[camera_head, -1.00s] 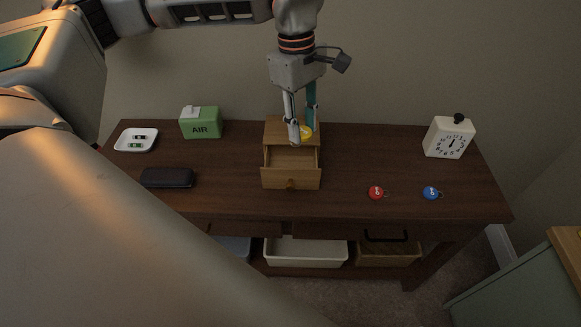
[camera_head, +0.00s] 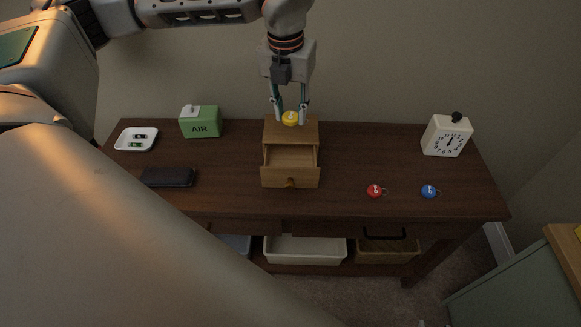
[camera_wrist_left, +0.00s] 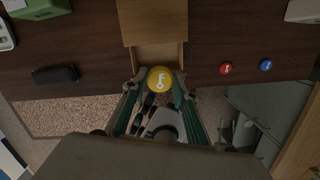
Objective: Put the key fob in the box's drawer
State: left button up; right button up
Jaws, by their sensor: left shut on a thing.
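My left gripper (camera_head: 290,108) is shut on a yellow key fob (camera_head: 290,118) with a white key mark. In the head view the fob shows against the top of the small wooden box (camera_head: 291,133). The box's drawer (camera_head: 291,178) is pulled open, and its visible inside looks empty. In the left wrist view the fob (camera_wrist_left: 160,80) sits between the fingertips, beside the open drawer (camera_wrist_left: 157,55) in the picture. A red key fob (camera_head: 375,190) and a blue key fob (camera_head: 429,191) lie on the table to the right. My right gripper is not in view.
The dark wooden table (camera_head: 345,200) also holds a white tray (camera_head: 125,147), a green AIR box (camera_head: 200,124), a dark case (camera_head: 168,177) and a white clock (camera_head: 446,136). Bins (camera_head: 305,250) stand on the shelf below.

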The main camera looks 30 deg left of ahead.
aim_at(290, 168)
pick_arm(q)
jog(key=shift+n, duration=0.4)
jog(key=shift+a+f, duration=0.1)
jog(key=shift+f, duration=0.15)
notch_tip(290, 168, down, 14)
jog(key=shift+f+p, duration=0.1)
jog(key=shift+p, duration=0.45)
jog(key=shift+f, duration=2.65)
jog(key=shift+f, duration=0.2)
jog(key=o, duration=0.9)
jog(key=shift+r, duration=0.1)
